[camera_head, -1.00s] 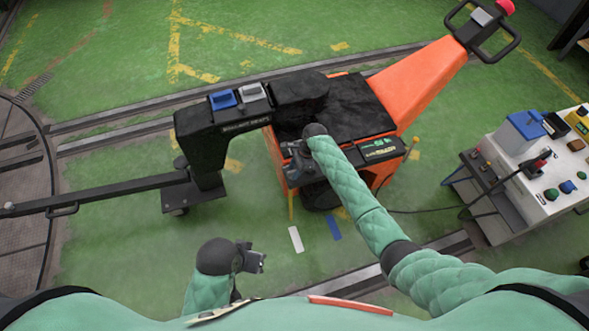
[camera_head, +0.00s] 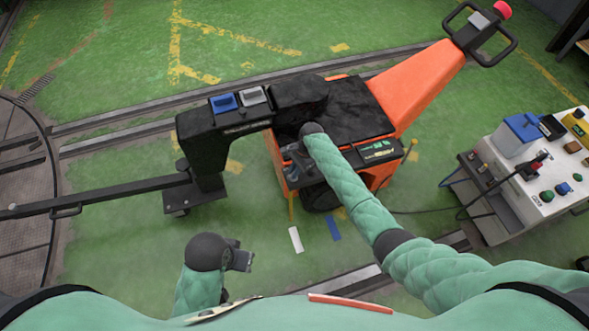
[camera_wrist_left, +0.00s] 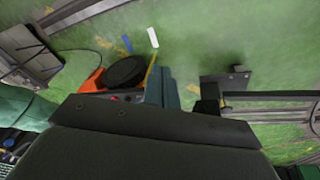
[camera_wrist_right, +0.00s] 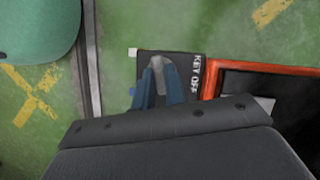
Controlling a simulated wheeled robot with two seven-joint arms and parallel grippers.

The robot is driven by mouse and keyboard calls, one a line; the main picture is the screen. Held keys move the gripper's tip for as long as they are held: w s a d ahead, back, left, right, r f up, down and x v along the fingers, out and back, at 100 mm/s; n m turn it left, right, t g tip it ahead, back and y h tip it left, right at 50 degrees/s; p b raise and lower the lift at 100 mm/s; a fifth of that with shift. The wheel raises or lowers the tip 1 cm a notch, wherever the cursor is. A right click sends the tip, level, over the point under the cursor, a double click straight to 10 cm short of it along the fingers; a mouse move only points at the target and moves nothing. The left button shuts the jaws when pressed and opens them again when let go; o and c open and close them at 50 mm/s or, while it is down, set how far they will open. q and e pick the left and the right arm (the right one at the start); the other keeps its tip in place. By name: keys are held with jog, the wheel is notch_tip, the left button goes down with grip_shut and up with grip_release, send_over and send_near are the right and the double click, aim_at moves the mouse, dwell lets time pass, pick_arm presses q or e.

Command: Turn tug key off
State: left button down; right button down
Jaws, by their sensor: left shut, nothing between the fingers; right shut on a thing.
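The orange and black tug (camera_head: 418,88) stands on the floor at the upper middle of the head view. In the right wrist view a dark panel lettered KEY OFF (camera_wrist_right: 196,88) sits beside an orange edge of the tug. My right gripper (camera_head: 296,160) is at the tug's near side. In the right wrist view its blue fingers (camera_wrist_right: 161,82) are shut on a grey piece, seemingly the key (camera_wrist_right: 160,62), over that panel; the fingers hide part of it. My left gripper (camera_head: 241,260) is shut and empty, low in the head view, well apart from the tug.
A black coupling arm with blue and grey switches (camera_head: 224,103) extends left from the tug to a tow bar (camera_head: 110,193). A white control cart (camera_head: 545,190) stands at the right, with a cable toward the tug. Rails cross the green floor.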

jog(key=n+g+p, duration=0.1)
jog(key=n, duration=0.2)
jog(key=shift+a+r+h, duration=0.1)
jog(key=shift+h, duration=0.2)
jog(key=n+g+h+p, duration=0.1)
jog(key=n, duration=0.3)
jog(key=shift+a, duration=0.1)
jog(key=n+h+p, duration=0.1)
jog(key=n, duration=0.2)
jog(key=shift+w+a+n+h, duration=0.1)
jog(key=shift+n+h, duration=0.3)
jog(key=n+h, duration=0.1)
jog(key=n, duration=0.1)
jog(key=shift+n, duration=0.3)
pick_arm(q)
notch_tip(320, 180, down, 8)
jog(key=a+g, duration=0.1)
jog(key=shift+w+a+f+y+p, duration=0.2)
jog(key=shift+w+a+y+p, duration=0.1)
jog(key=shift+w+a+y, duration=0.15)
pick_arm(e)
jog(key=shift+a+n+h, duration=0.1)
jog(key=shift+n+h, duration=0.2)
jog(key=shift+n, duration=0.4)
pick_arm(q)
jog(key=shift+f, duration=0.1)
jog(key=shift+w+d, duration=0.1)
jog(key=shift+d, duration=0.05)
